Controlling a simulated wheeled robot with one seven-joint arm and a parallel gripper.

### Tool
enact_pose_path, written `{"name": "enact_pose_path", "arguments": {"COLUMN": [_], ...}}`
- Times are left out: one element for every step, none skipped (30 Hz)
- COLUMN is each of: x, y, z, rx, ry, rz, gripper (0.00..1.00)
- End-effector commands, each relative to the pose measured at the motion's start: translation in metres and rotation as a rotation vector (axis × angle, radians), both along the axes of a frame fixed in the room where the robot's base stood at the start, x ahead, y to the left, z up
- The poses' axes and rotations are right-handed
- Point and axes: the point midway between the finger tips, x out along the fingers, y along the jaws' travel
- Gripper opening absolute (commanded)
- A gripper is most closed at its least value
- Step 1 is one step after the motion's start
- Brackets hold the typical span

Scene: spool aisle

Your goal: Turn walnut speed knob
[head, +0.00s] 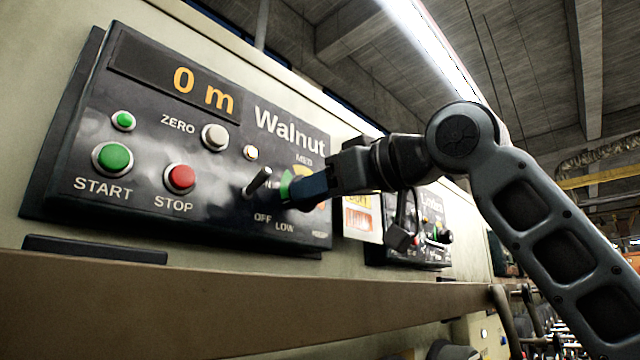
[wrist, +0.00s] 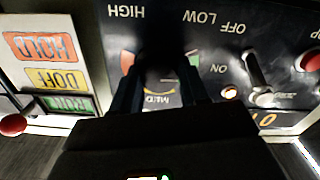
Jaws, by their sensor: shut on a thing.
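The Walnut panel (head: 135,207) is a dark control box on the pale machine, its orange display (head: 205,88) reading 0 m. My gripper (head: 300,190) reaches in from the right, with its fingers at the speed dial on the panel. In the wrist view, my gripper (wrist: 160,78) is closed around the dark speed knob (wrist: 158,58), one finger on each side. Green, yellow and red bands and the words LOW, MED and HIGH surround the knob. The fingers hide most of the knob in the head view, and I cannot tell where its pointer stands.
A metal toggle lever (head: 257,182) marked ON and OFF sticks out close to the left of my fingers. The green START (head: 113,159) and red STOP (head: 180,178) buttons are farther left. A brown rail (head: 250,300) runs below. Another panel (head: 425,225) stands to the right.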

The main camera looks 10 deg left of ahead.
Motion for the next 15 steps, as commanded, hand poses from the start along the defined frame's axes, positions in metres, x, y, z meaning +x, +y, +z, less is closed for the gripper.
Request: {"name": "enact_pose_path", "arguments": {"x": [-0.0005, -0.0006, -0.0003, -0.0002, -0.0001, -0.0001, -0.0001, 0.0001, 0.0001, 0.0002, 0.0002, 0.0003, 0.0003, 0.0002, 0.0003], "y": [0.0009, 0.001, 0.0008, 0.0005, 0.0005, 0.0006, 0.0006, 0.0003, -0.0001, -0.0003, -0.0002, -0.0001, 0.0, 0.0001, 0.0], "z": [0.0011, 0.0011, 0.0008, 0.0007, 0.0007, 0.0007, 0.0008, 0.0009, 0.001, 0.0009, 0.0008, 0.0006, 0.0005, 0.0003, 0.0004], "rx": [0.021, 0.034, 0.048, 0.059, 0.07, 0.083, 0.091, 0.099, 0.109, 0.116, 0.121, 0.126, 0.131, 0.135, 0.139], "ry": [0.027, 0.042, 0.061, 0.077, 0.09, 0.105, 0.116, 0.126, 0.138, 0.147, 0.155, 0.163, 0.168, 0.174, 0.178], "rz": [0.003, 0.003, 0.003, 0.002, 0.002, 0.002, 0.002, 0.001, 0.001, 0.0, 0.0, 0.001, 0.001, 0.001, 0.001], "gripper": [0.13, 0.13, 0.13, 0.13, 0.13, 0.13, 0.13, 0.13, 0.13, 0.13, 0.13, 0.13, 0.13, 0.13, 0.13]}}
